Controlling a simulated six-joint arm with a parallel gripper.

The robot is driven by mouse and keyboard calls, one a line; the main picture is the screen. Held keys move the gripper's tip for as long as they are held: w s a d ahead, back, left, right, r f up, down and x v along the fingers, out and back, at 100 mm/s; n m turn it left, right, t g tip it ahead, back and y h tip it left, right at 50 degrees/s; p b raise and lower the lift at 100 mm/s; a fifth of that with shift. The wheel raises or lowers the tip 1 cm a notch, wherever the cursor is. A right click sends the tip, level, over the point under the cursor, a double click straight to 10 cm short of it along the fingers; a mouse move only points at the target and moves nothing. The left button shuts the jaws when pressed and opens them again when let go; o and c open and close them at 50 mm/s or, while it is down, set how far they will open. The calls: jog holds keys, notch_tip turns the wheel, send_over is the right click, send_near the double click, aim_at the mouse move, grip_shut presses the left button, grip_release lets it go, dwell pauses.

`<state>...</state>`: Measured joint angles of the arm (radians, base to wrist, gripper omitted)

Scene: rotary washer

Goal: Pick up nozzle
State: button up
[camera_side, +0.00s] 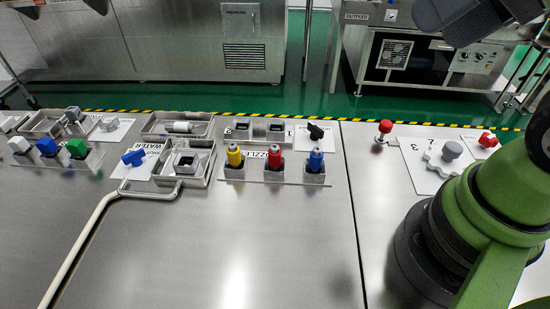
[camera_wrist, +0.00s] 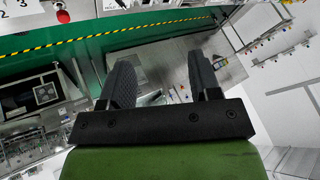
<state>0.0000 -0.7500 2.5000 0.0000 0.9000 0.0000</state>
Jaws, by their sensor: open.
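Three nozzles stand upright in holders in the side view: a yellow nozzle (camera_side: 235,156), a red nozzle (camera_side: 274,157) and a blue nozzle (camera_side: 316,160). They sit in a row on a metal nozzle rack (camera_side: 295,181), by a partly covered label. My gripper (camera_wrist: 165,85) shows in the wrist view with its two dark fingers apart and nothing between them. It points away from the nozzles, towards the room. The fingertips are not clearly seen in the side view, where my arm stands at the right.
Left of the nozzles is a square metal fixture (camera_side: 187,162) with a hose (camera_side: 90,225) running to the front. Blue, green and white blocks stand farther left. A black knob (camera_side: 316,131) is behind the blue nozzle. A red button (camera_side: 384,128) is to the right.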

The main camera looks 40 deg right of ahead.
jog(key=n+g+h, duration=0.2)
jog(key=n+g, duration=0.5)
jog(key=n, duration=2.5)
send_over(274, 147)
jog(key=f, duration=1.8)
jog(key=shift+w+d, duration=0.1)
jog(key=shift+w, duration=0.1)
jog(key=shift+n, duration=0.4)
notch_tip(274, 147, down, 4)
jog(key=shift+f, duration=0.25)
jog(key=f, duration=0.6)
jog(key=shift+s, duration=0.25)
jog(key=c, duration=1)
jog(key=shift+c, duration=0.2)
